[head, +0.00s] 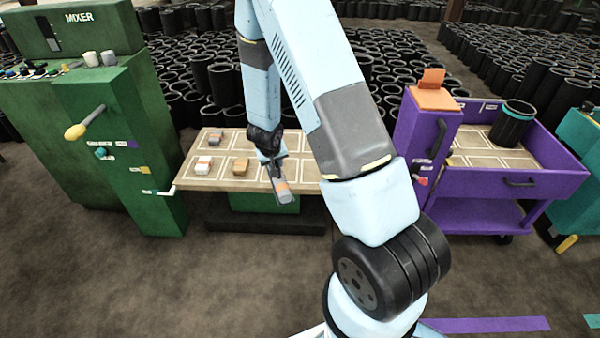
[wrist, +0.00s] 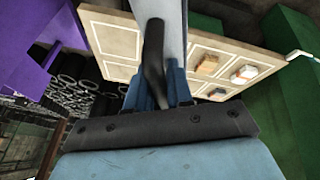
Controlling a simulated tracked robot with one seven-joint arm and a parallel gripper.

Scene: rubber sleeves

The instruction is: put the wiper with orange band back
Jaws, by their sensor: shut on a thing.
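My gripper (head: 271,160) is shut on a grey wiper with an orange band (head: 282,189). The wiper hangs tilted below the jaws, over the front right part of the tan board (head: 225,183) with white-outlined compartments. I cannot tell whether it touches the board. In the wrist view, my gripper (wrist: 165,88) covers the middle, and the grey wiper (wrist: 172,22) runs up from it to the top edge; its band is not clear there. The board (wrist: 115,38) lies behind it.
Small blocks lie on the board's left half: a tan one (head: 240,167), a white one (head: 203,164) and a grey one (head: 215,139). The green mixer (head: 130,150) stands left. A purple cart (head: 540,185) with a black sleeve (head: 511,124) stands right.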

